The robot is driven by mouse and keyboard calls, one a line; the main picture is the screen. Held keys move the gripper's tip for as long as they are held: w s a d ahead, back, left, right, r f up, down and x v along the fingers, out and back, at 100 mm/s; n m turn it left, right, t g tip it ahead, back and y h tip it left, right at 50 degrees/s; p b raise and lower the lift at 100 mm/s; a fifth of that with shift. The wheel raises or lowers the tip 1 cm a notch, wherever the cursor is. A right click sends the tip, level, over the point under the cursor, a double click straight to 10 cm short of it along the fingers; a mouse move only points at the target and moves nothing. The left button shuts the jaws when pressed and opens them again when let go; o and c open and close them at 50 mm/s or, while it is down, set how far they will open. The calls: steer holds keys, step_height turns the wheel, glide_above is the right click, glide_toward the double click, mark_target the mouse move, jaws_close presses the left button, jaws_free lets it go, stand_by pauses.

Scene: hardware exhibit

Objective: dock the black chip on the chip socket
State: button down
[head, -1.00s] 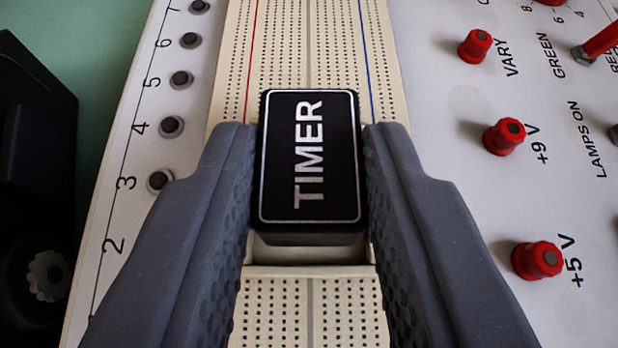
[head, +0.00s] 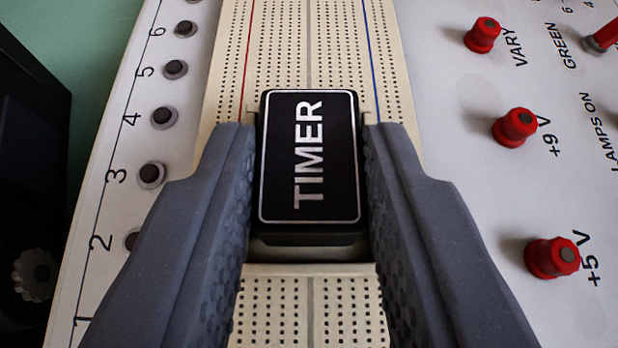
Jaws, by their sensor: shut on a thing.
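The black chip (head: 310,160), a block with a white border and the word TIMER, is held between the two grey fingers of my gripper (head: 310,170). The fingers are shut on its left and right sides. The chip is over the cream breadboard, and what looks like the chip socket (head: 312,252) shows as a pale recess below its near edge. Small pale edges also show at the chip's far corners. The chip hides most of the socket. I cannot tell whether the chip touches it.
The breadboard (head: 310,45) runs away beyond the chip. On the white panel, red terminals (head: 551,257) stand to the right and a row of dark round sockets (head: 162,116) lies to the left. A black object (head: 30,150) is at the far left.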

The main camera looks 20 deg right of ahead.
steer(key=shift+f, duration=0.2)
steer(key=c, duration=1.4)
jaws_free()
steer(key=shift+c, duration=0.2)
steer(key=shift+v, duration=5.55)
steer(key=a+r+n+t+y, duration=0.1)
steer(key=a+r+y, duration=0.1)
steer(key=r, duration=1.2)
steer(key=a+r+n+t+y, duration=0.1)
steer(key=a+r+y, duration=0.2)
steer(key=r, duration=1.1)
steer(key=s+d+r, duration=0.3)
steer(key=s+r, duration=0.1)
steer(key=r, duration=0.3)
steer(key=s+d+r+n+t, duration=0.1)
steer(key=s+d+r, duration=0.2)
steer(key=s+r, duration=0.2)
steer(key=s+d+r+h, duration=0.1)
steer(key=s+d+r, duration=0.2)
steer(key=r, duration=0.8)
steer(key=shift+s+n+t, duration=0.3)
steer(key=shift+s+t, duration=0.1)
steer(key=shift+s, duration=0.5)
